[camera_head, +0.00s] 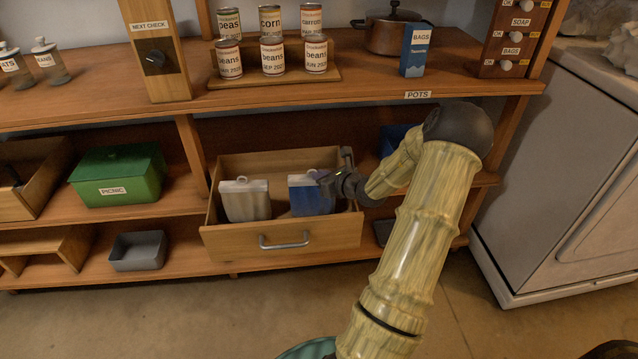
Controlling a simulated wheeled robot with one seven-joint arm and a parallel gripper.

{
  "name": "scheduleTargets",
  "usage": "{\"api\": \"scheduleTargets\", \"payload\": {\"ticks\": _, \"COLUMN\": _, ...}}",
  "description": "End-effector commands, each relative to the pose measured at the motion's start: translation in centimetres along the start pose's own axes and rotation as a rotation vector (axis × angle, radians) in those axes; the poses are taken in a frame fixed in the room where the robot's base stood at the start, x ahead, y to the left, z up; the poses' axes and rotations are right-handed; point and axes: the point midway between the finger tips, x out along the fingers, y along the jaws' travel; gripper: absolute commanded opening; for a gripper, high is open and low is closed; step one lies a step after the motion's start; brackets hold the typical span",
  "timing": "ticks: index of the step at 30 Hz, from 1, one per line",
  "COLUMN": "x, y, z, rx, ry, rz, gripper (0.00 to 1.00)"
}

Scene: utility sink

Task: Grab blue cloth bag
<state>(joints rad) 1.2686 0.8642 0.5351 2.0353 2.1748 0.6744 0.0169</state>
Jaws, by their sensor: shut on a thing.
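The blue cloth bag (311,198) stands upright in the right part of an open wooden drawer (228,243). It has a paler top edge. My gripper (326,180) comes in from the right and is shut on the bag's upper right part. The fingers are small and dark here, and the exact hold is hard to make out. A beige cloth bag (246,201) stands to the left of the blue one in the same drawer, apart from my gripper.
The drawer's walls surround both bags, with a shelf (365,90) holding cans and a pot above. A green picnic box (118,175) and grey bin (138,251) sit left. A white appliance (560,160) stands right. The floor in front is mostly clear.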

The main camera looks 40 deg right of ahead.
Motion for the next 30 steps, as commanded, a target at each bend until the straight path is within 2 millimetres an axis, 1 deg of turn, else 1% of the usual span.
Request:
{"api": "scheduleTargets", "payload": {"ticks": 1, "x": -0.3, "y": 0.0, "z": 0.9, "rx": -0.005, "ry": -0.002, "rz": 0.000, "gripper": 0.00}}
{"api": "scheduleTargets", "payload": {"ticks": 5, "x": -1.2, "y": 0.0, "z": 3.0, "rx": -0.004, "ry": -0.002, "rz": -0.001, "gripper": 0.00}}
{"api": "scheduleTargets", "payload": {"ticks": 9, "x": -2.3, "y": 0.0, "z": 5.7, "rx": -0.006, "ry": -0.002, "rz": -0.002, "gripper": 0.00}}
{"api": "scheduleTargets", "payload": {"ticks": 12, "x": -3.0, "y": 0.0, "z": 7.3, "rx": -0.003, "ry": -0.002, "rz": -0.001, "gripper": 0.00}}
{"api": "scheduleTargets", "payload": {"ticks": 15, "x": -3.4, "y": 0.0, "z": 8.2, "rx": -0.003, "ry": -0.002, "rz": 0.000, "gripper": 0.00}}
{"api": "scheduleTargets", "payload": {"ticks": 19, "x": -3.5, "y": 0.0, "z": 8.6, "rx": 0.001, "ry": 0.000, "rz": 0.000, "gripper": 0.00}}
{"api": "scheduleTargets", "payload": {"ticks": 30, "x": -3.5, "y": 0.0, "z": 8.6, "rx": 0.001, "ry": -0.001, "rz": 0.000, "gripper": 0.00}}
